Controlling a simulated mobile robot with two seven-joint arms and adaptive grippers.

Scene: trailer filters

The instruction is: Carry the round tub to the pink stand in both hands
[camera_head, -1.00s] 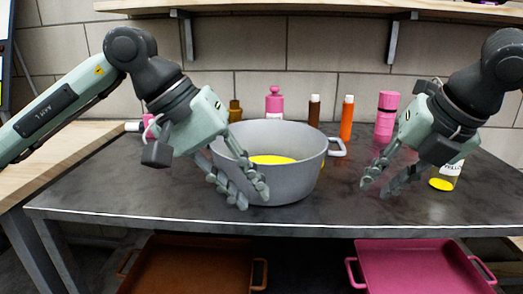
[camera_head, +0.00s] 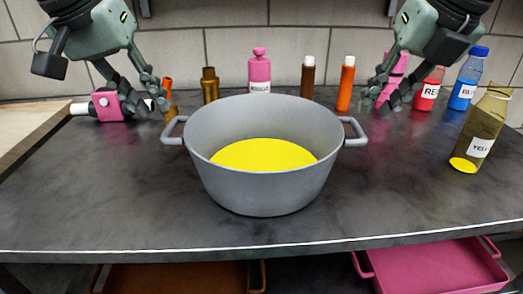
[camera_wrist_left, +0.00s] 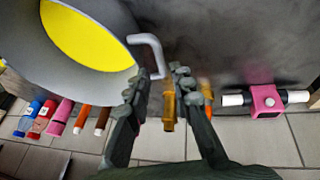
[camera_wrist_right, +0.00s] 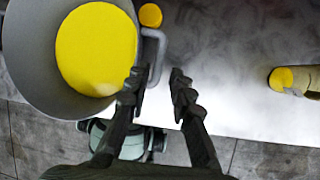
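The round tub (camera_head: 262,188) is a grey pot with yellow contents (camera_head: 263,154) and a loop handle on each side. It stands upright on the dark table. My left gripper (camera_head: 150,98) is open, behind and left of the left handle (camera_head: 174,130); in the left wrist view this handle (camera_wrist_left: 156,52) lies ahead between the fingers. My right gripper (camera_head: 380,103) is open, behind and right of the right handle (camera_head: 354,131); in the right wrist view that handle (camera_wrist_right: 154,55) lies ahead between the fingers. I cannot clearly identify a pink stand.
A pink block with a tube (camera_head: 107,106) lies at left. Several bottles stand behind the tub. A pink tray (camera_head: 435,268) is below. The table front is clear.

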